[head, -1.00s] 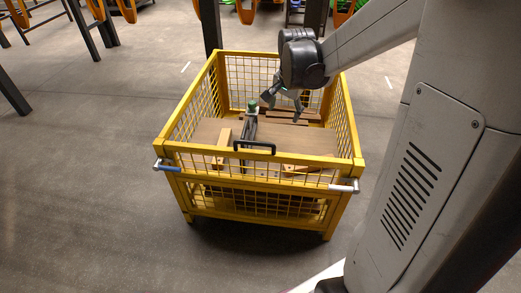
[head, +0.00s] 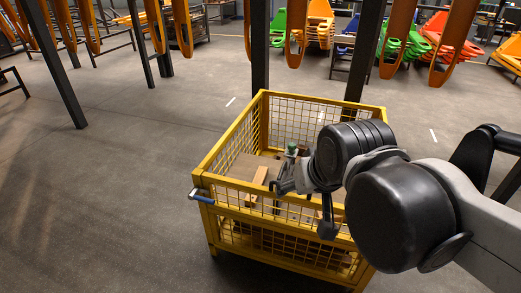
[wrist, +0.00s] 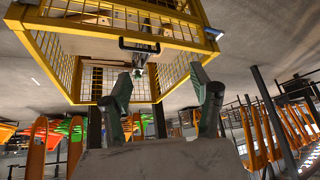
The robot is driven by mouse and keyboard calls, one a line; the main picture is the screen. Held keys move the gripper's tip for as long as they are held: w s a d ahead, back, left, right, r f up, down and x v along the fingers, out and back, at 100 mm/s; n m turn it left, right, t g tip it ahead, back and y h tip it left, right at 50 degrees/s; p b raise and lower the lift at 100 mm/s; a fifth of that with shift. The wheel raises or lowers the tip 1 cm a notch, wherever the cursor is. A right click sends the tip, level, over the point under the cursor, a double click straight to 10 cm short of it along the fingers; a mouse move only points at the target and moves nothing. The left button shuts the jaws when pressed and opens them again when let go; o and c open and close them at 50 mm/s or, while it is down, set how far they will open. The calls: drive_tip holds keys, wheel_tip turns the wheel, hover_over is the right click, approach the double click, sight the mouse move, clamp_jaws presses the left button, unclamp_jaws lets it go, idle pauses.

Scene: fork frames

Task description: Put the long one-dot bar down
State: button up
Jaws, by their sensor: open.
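A light wooden bar (head: 257,187) lies inside the yellow wire-sided crate (head: 225,146). Wooden pieces (wrist: 92,18) also show inside the crate in the wrist view. Dots are too small to make out, so I cannot tell which piece is the long one-dot bar.
A green-topped upright thing (head: 291,151) stands in the crate. A black handle (wrist: 139,45) shows at the crate in the wrist view. Dark posts (head: 260,45) and hanging orange parts (head: 298,35) are behind.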

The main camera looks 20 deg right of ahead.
drive_tip(key=shift+s+a+f+n+t, duration=0.15)
drive_tip(key=shift+s+a+n, duration=0.15)
drive_tip(key=shift+s, duration=0.2)
drive_tip(key=shift+s+a+f+n+t, duration=0.15)
drive_tip(key=shift+s+a+n, duration=0.15)
drive_tip(key=shift+s, duration=0.2)
drive_tip(key=shift+r, duration=0.1)
wheel_tip(320, 180, up, 9)
drive_tip(key=p, duration=0.9)
